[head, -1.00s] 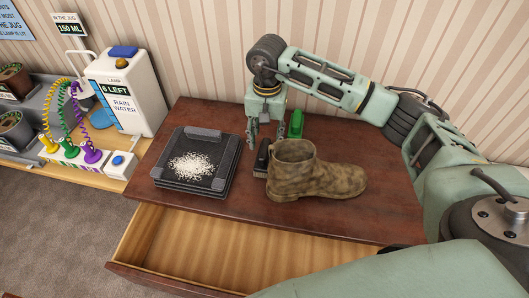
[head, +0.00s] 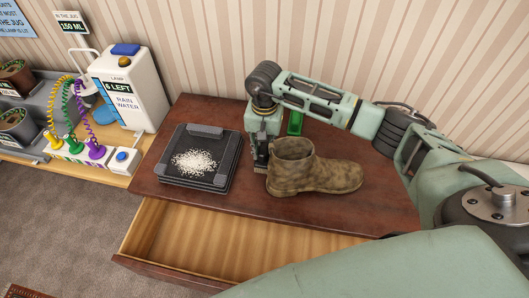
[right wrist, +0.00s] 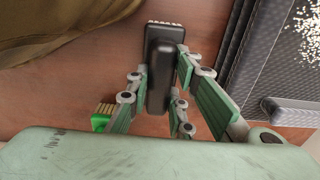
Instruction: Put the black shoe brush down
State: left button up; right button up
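The black shoe brush (right wrist: 161,62) lies on the brown table top beside the boot. In the head view the brush (head: 261,168) is partly hidden by my right gripper (head: 261,150). My right gripper (right wrist: 160,80) is lowered over it, with a finger on each side of the black handle. The fingers are close to its sides; I cannot tell whether they press on it. Pale bristles show at its far end in the right wrist view. My left gripper is not in view.
The brown boot (head: 315,175) stands close to the right of the brush. A dark scale (head: 197,183) with white grains is at the left. A green brush (head: 295,123) stands behind. The drawer (head: 230,241) below is open and its visible part is empty.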

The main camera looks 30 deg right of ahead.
grip_shut()
jog(key=shift+r, duration=0.2)
